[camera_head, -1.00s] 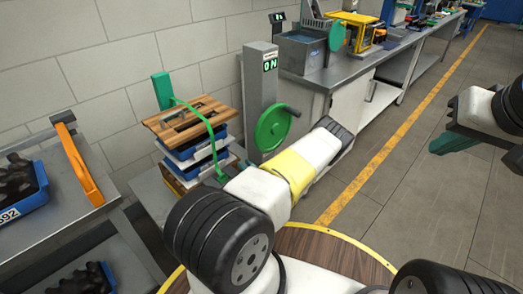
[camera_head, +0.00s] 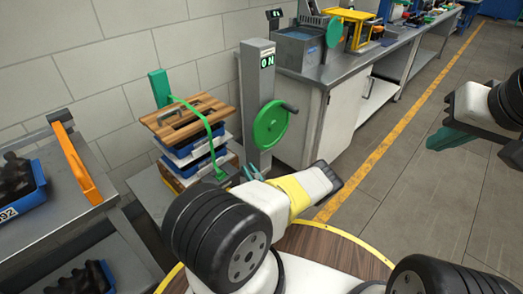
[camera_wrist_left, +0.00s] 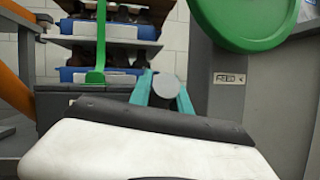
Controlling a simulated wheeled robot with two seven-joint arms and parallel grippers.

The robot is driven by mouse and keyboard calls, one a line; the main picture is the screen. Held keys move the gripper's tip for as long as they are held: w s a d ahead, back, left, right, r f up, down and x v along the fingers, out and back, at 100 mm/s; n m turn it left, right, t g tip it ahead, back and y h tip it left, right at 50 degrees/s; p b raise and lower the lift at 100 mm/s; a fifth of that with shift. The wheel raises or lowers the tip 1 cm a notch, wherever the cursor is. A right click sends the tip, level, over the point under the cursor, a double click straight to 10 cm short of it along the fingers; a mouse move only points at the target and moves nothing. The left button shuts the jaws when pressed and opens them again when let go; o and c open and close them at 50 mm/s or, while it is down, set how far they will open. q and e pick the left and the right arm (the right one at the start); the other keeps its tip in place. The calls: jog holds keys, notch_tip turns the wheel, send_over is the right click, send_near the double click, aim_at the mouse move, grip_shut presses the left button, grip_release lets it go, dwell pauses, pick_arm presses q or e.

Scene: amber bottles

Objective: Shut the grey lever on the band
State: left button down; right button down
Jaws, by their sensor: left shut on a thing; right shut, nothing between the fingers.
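A green band (camera_head: 211,133) runs over a wooden lid (camera_head: 187,113) on a stack of blue trays; its lower front end also shows in the left wrist view (camera_wrist_left: 99,45). My left gripper (camera_head: 252,173) is low beside the foot of the band, to its right. In the left wrist view its teal fingers are shut on the grey lever (camera_wrist_left: 166,86), whose round end faces the camera. The rest of the lever is hidden behind the fingers and my wrist. My right gripper (camera_head: 447,138) is shut and empty, over the floor at the right.
A grey post (camera_head: 257,90) with an "ON" display and a green handwheel (camera_head: 271,125) stands close right of the stack. A grey bench (camera_head: 340,80) lies behind it. A table with an orange bar (camera_head: 75,160) is at the left. Floor at the right is clear.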

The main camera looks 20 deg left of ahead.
pick_arm(q)
jog(key=shift+d+f+y, duration=0.2)
jog(key=shift+d+y, duration=0.05)
jog(key=shift+y, duration=0.05)
jog(key=shift+s, duration=0.1)
jog(key=c, duration=1.2)
grip_release()
